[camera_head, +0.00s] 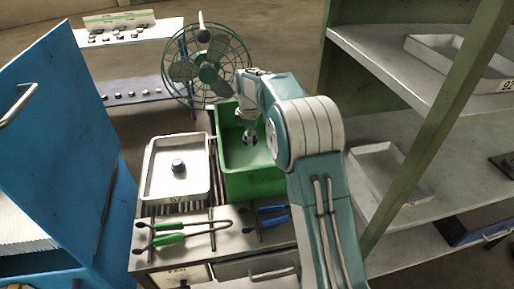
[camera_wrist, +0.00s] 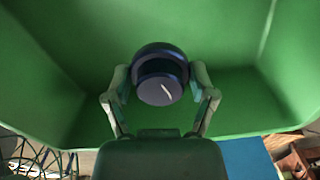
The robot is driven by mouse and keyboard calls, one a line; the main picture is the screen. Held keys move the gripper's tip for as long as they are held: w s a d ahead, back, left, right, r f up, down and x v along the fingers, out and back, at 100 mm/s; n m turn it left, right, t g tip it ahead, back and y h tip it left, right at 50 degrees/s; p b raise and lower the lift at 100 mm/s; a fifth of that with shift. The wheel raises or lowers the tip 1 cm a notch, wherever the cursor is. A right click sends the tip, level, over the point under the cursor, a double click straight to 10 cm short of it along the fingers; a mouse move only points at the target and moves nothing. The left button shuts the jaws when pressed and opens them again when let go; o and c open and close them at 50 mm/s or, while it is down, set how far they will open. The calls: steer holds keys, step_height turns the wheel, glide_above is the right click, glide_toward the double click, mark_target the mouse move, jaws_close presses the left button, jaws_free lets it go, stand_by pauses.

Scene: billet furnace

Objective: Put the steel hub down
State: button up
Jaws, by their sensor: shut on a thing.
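My gripper (camera_wrist: 160,90) is shut on a dark, shiny round steel hub (camera_wrist: 163,75), with one finger on each side of it. In the wrist view the inside of a green bin (camera_wrist: 60,65) fills the background behind the hub. In the head view my gripper (camera_head: 250,137) hangs at the opening of the green bin (camera_head: 262,183). The hub shows only as a small dark shape there. How far it is above the bin floor I cannot tell.
Left of the bin, a white tray (camera_head: 152,190) holds a small dark round part (camera_head: 178,166). Green-handled tongs (camera_head: 170,240) and a blue-handled tool (camera_head: 270,215) lie in front. A fan (camera_head: 207,68) stands behind. A blue cabinet (camera_head: 75,150) is left; shelves (camera_head: 405,130) are right.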

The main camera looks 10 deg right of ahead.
mark_target(256, 153)
steer(key=f, duration=0.1)
steer(key=w+d+f, duration=0.1)
steer(key=f, duration=0.1)
steer(key=shift+w+d+f, duration=0.1)
steer(key=shift+w+d, duration=0.2)
steer(key=shift+w, duration=0.1)
steer(key=f, duration=0.3)
steer(key=shift+w+d+f, duration=0.15)
steer(key=shift+d+f, duration=0.25)
steer(key=o, duration=1.2)
steer(key=shift+a+f, duration=0.1)
steer(key=shift+o, duration=0.2)
